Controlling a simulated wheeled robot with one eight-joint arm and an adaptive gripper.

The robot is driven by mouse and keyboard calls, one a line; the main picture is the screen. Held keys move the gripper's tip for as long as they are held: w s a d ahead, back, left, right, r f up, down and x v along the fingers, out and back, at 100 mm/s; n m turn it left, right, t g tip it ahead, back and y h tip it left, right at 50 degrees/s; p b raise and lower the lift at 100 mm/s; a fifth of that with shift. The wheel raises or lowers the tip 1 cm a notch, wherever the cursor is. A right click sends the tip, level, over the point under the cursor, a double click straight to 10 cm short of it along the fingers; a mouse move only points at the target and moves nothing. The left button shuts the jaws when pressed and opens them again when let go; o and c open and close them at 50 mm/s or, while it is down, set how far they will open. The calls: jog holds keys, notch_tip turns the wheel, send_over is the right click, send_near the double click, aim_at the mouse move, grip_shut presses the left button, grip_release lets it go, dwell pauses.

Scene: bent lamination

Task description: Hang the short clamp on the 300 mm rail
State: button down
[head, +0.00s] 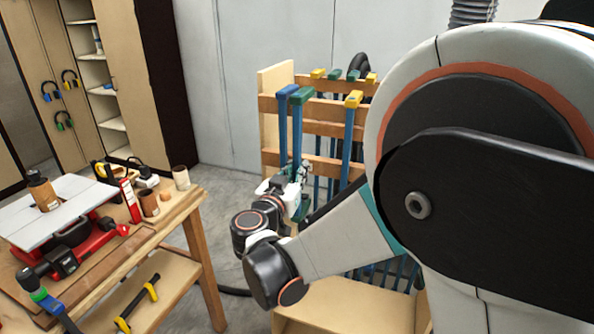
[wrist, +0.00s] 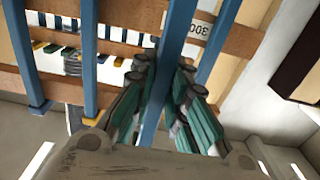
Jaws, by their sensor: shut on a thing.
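My gripper (head: 300,178) is in front of the rack; in the wrist view its teal fingers (wrist: 165,105) are shut on the blue bar of a clamp (wrist: 176,35). In the head view the held clamp seems to be the one with the green head (head: 302,96), upright with its head at the height of the upper rail. I cannot tell whether that head rests on the rail or is just in front of it. The wooden rail marked 300 (wrist: 238,40) crosses behind the held bar, its label close to the right.
A blue-headed clamp (head: 287,91) hangs close on the left and a yellow-headed clamp (head: 354,99) on the right. More clamps hang on the rails behind. A workbench (head: 170,222) with tools stands at left. Floor between bench and rack is narrow.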

jog(key=shift+w+d, duration=0.15)
jog(key=shift+w, duration=0.3)
dwell(0.4)
jog(key=shift+b+x, duration=0.45)
jog(key=shift+x, duration=1.65)
jog(key=shift+w, duration=0.3)
jog(key=shift+x, duration=1)
jog(key=shift+w+d+r+b, duration=0.1)
jog(key=shift+w+b, duration=0.1)
jog(key=shift+b, duration=0.1)
jog(key=shift+w+r, duration=0.15)
jog(key=shift+r, duration=0.05)
jog(key=shift+d+f+b, duration=0.1)
jog(key=shift+f+b, duration=0.2)
jog(key=shift+d+f+b, duration=0.1)
jog(key=shift+f+b, duration=0.45)
jog(key=shift+f, duration=0.3)
